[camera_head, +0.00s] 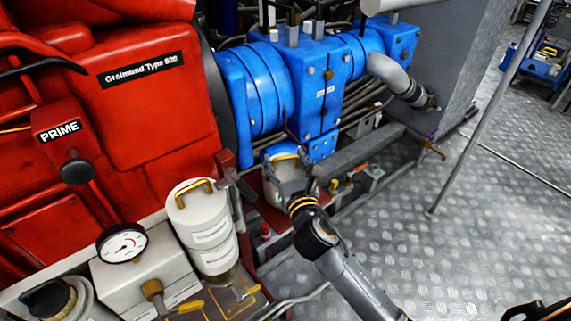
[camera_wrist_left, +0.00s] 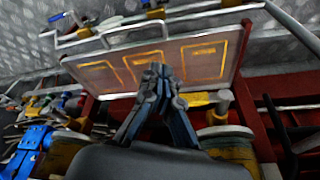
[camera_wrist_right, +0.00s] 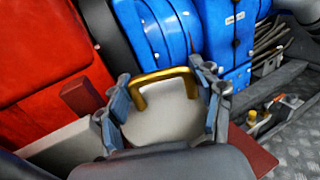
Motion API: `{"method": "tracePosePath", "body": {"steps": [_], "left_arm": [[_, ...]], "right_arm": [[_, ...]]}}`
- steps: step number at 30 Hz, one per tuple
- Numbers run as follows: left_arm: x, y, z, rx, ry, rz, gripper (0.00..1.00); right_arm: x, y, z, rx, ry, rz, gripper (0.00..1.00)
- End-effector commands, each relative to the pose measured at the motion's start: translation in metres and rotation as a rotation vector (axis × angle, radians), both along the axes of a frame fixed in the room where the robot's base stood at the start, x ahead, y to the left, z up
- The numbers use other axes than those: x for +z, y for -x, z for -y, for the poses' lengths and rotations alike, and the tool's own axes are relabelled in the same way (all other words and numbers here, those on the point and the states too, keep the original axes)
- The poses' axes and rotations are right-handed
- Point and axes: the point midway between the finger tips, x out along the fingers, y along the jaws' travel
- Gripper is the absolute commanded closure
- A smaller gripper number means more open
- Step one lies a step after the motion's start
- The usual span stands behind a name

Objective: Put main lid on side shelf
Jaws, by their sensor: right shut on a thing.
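My right gripper (camera_head: 288,168) is shut on a round white lid with a gold handle, in front of the blue machine block. In the right wrist view the lid (camera_wrist_right: 165,125) sits between the fingers (camera_wrist_right: 163,107), which press on its sides; its gold handle (camera_wrist_right: 165,80) stands free. Whether the lid touches anything below is hidden. My left gripper (camera_wrist_left: 160,80) looks shut and empty in the left wrist view, above or in front of a grey shelf panel (camera_wrist_left: 150,48) with yellow outlined rectangles. I cannot make out the left gripper in the head view.
A white canister (camera_head: 205,235) with a similar gold-handled top stands at the left, beside a pressure gauge (camera_head: 122,242). A red engine (camera_head: 150,95) and blue machine block (camera_head: 295,85) fill the back. A thin pole (camera_head: 490,105) stands right; the metal floor (camera_head: 470,220) there is open.

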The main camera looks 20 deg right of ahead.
Motion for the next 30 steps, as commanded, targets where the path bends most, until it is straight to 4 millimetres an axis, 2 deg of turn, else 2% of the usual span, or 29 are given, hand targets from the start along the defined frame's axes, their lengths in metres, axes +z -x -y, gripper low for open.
{"method": "tracePosePath", "body": {"steps": [13, 14, 16, 17, 30], "left_arm": [[0.0064, 0.0003, -0.0001, 0.000, 0.000, 0.004, 1.00], [0.0076, 0.0002, 0.0000, 0.000, 0.000, 0.006, 1.00], [0.0074, 0.0001, 0.0000, 0.001, 0.000, 0.005, 1.00], [0.0072, 0.0002, 0.0000, 0.001, 0.000, 0.005, 1.00], [0.0067, -0.0003, -0.0001, 0.001, 0.001, 0.007, 1.00]], "right_arm": [[-0.0030, -0.0001, -0.0001, 0.000, 0.000, 0.002, 0.97], [-0.0036, 0.0001, 0.0000, 0.000, 0.000, 0.000, 0.28], [-0.0035, 0.0001, 0.0000, 0.000, 0.000, 0.000, 0.14], [-0.0035, 0.0001, 0.0000, 0.000, 0.000, 0.000, 0.11], [-0.0015, 0.0041, -0.0002, 0.000, 0.000, -0.002, 0.11]]}}
